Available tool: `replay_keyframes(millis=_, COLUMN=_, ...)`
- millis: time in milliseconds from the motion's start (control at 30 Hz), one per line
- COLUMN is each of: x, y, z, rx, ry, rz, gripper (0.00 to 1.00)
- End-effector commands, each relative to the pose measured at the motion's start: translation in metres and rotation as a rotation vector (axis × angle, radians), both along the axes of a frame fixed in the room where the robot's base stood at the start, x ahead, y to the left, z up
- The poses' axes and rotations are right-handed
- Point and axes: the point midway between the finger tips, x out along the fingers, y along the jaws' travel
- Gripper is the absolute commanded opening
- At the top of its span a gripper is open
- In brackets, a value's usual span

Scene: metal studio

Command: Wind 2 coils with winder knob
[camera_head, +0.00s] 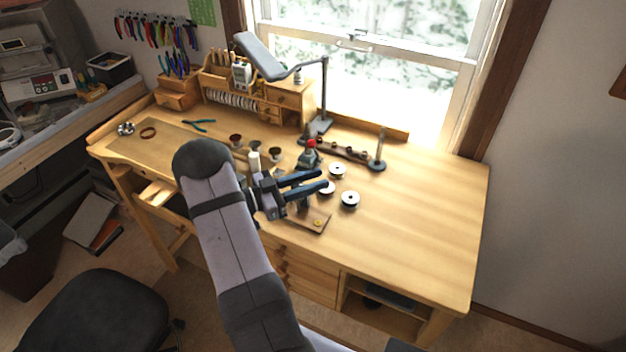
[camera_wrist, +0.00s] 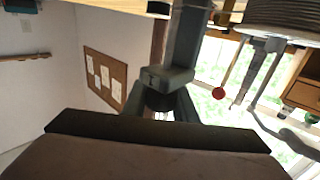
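My gripper (camera_head: 323,180) reaches over the middle of the bench. Its two dark fingers show with a gap between them, and I see nothing held. Beneath it stands a dark winder (camera_head: 303,207) on a small wooden base (camera_head: 316,224); the fingers partly hide it, and I cannot make out its knob or whether the fingers touch it. Pale spools lie right of the gripper: one farther back (camera_head: 337,169), one by the fingertips (camera_head: 326,188), one nearer the front (camera_head: 350,199). The wrist view is tilted, with a dark post (camera_wrist: 183,45) close up and a red ball (camera_wrist: 218,93).
Behind the gripper are a red-topped tool (camera_head: 311,144), a rack of small parts (camera_head: 345,150) and an upright post on a round foot (camera_head: 377,164). A lamp (camera_head: 262,55) overhangs the back. Dark cups (camera_head: 275,153) stand left. The bench's right side (camera_head: 430,205) is clear.

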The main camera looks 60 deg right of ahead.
Motion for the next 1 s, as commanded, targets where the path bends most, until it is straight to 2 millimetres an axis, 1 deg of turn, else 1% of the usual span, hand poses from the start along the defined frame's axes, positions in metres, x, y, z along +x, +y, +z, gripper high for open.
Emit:
replay_keyframes(millis=267, x=0.000, y=0.000, z=-0.001, rx=-0.001, ry=-0.001, rz=-0.016, gripper=0.03)
replay_keyframes(millis=433, x=-0.002, y=0.002, z=-0.003, rx=-0.001, ry=-0.002, rz=-0.074, gripper=0.03)
replay_keyframes(millis=1000, x=-0.011, y=0.015, z=-0.004, rx=-0.002, ry=-0.002, rz=-0.449, gripper=0.03)
